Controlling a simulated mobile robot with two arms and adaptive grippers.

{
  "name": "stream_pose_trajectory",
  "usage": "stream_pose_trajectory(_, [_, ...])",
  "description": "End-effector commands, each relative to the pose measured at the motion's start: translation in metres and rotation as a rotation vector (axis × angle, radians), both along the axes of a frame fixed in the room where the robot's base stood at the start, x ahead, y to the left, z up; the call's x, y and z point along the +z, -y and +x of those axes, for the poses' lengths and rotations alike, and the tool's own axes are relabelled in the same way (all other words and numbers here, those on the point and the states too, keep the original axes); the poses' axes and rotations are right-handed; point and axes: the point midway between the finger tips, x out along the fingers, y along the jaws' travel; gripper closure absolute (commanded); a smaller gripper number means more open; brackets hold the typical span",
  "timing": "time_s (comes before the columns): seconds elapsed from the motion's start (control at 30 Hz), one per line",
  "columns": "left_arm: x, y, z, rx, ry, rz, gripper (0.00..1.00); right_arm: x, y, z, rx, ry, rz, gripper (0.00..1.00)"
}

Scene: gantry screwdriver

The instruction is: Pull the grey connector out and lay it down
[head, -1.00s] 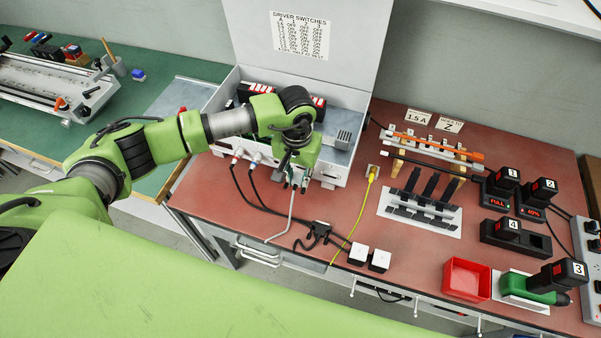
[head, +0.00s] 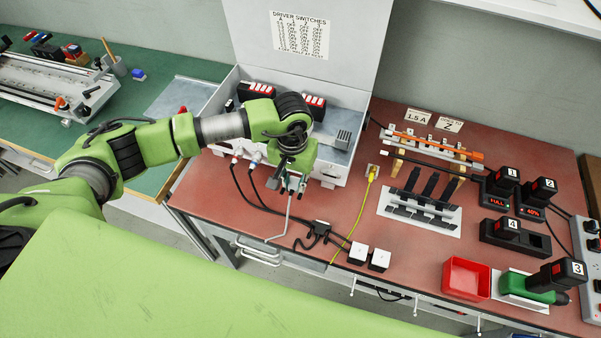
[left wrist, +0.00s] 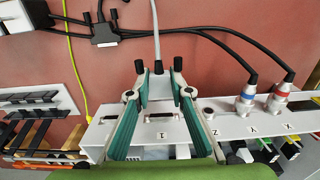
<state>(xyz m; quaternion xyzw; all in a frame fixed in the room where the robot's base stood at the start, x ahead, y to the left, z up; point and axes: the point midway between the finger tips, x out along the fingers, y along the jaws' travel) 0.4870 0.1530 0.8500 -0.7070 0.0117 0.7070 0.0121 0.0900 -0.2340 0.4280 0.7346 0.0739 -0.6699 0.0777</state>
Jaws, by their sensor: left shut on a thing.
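My left gripper (head: 291,186) is in front of the white control box (head: 334,168) in the head view. In the left wrist view its two green-lined fingers (left wrist: 159,84) are shut on the grey connector (left wrist: 158,76), whose grey cable (left wrist: 155,30) runs away from the box. In the head view this cable (head: 287,218) bends down over the bench's front edge. In the left wrist view the socket marked 1 (left wrist: 160,116) shows bare between the fingers, with the connector apart from it. The fingers partly hide the connector. My right gripper is not in view.
Two round plugs with black cables (left wrist: 276,89) sit in the box to the right in the wrist view. A red tray (head: 466,279) stands farther right.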

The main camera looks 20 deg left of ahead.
Motion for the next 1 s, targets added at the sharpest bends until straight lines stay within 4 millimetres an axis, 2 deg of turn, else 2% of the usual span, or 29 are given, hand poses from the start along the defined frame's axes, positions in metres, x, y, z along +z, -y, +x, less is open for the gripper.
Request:
stream_pose_trajectory(0.5, [0.0, -0.025, 0.001, 0.001, 0.001, 0.0, 1.0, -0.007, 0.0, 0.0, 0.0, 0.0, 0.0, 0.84])
stream_pose_trajectory(1.0, [0.001, -0.027, -0.004, -0.001, 0.0, 0.0, 1.0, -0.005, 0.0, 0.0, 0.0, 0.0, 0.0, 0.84])
